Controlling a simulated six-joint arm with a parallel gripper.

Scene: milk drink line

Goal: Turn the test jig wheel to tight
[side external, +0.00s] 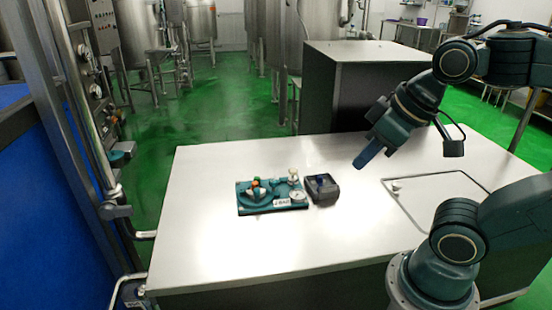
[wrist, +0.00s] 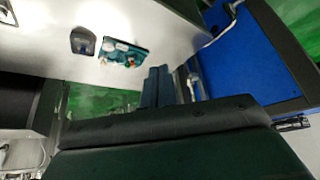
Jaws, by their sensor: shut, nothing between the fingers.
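The test jig (side external: 273,202) is a teal plate on the white table, left of my arm. The jig also shows small in the wrist view (wrist: 124,52); the wheel's setting is too small to read. My gripper (side external: 361,165) is above the table, to the right of the jig and well apart from it. Its fingers are together and empty; they also show in the wrist view (wrist: 158,70).
A dark open box (side external: 323,190) with something blue in it stands right beside the jig. A square panel with a knob (side external: 396,187) is set in the table at the right. A grey cabinet (side external: 360,85) stands behind the table. The table's left and front are clear.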

